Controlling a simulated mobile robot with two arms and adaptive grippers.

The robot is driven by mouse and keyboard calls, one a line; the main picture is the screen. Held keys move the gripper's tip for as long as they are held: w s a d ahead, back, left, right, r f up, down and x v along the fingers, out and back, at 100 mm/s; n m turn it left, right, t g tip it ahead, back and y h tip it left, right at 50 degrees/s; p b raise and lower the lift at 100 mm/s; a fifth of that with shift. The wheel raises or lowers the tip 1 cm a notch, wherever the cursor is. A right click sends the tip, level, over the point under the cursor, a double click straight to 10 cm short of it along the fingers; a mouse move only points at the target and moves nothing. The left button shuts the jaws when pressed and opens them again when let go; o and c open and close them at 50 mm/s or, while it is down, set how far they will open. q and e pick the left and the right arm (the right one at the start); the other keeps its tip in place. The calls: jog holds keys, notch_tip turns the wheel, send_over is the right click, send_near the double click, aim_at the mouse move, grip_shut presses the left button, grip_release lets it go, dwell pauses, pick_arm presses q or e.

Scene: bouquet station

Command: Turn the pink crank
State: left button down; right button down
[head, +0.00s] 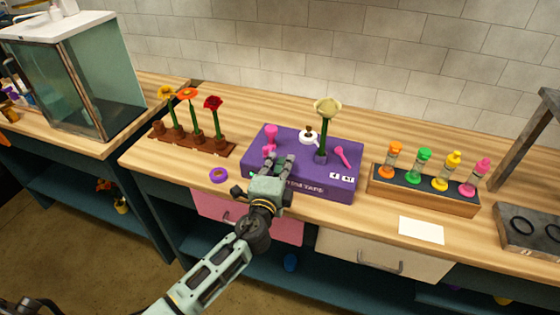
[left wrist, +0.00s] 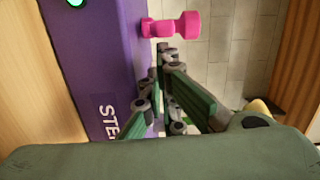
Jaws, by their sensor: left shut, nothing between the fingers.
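The pink crank (head: 270,132) stands on the left part of the purple box (head: 257,166), which has a label with white letters on its front. In the left wrist view the pink crank (left wrist: 172,25) is a knobbed pink piece just beyond my fingertips, beside the purple box (left wrist: 112,60). My left gripper (head: 285,163) is over the front of the box, just in front and to the right of the crank. Its fingers (left wrist: 165,52) are shut with nothing between them. I cannot tell whether they touch the crank. My right gripper is in neither view.
A pale flower (head: 327,108) stands upright on the box, with a pink lever (head: 343,155) to its right. A purple tape roll (head: 219,175) lies left of the box. Potted flowers (head: 213,104) stand further left, a bottle rack (head: 424,190) to the right.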

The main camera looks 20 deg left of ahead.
pick_arm(q)
jog(key=shift+s+a+m+h, duration=0.25)
jog(key=shift+a+m+h, duration=0.15)
jog(key=shift+m+h, duration=0.3)
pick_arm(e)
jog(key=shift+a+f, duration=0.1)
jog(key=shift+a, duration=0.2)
pick_arm(q)
jog(key=shift+a+h, duration=0.1)
jog(key=shift+h, duration=0.3)
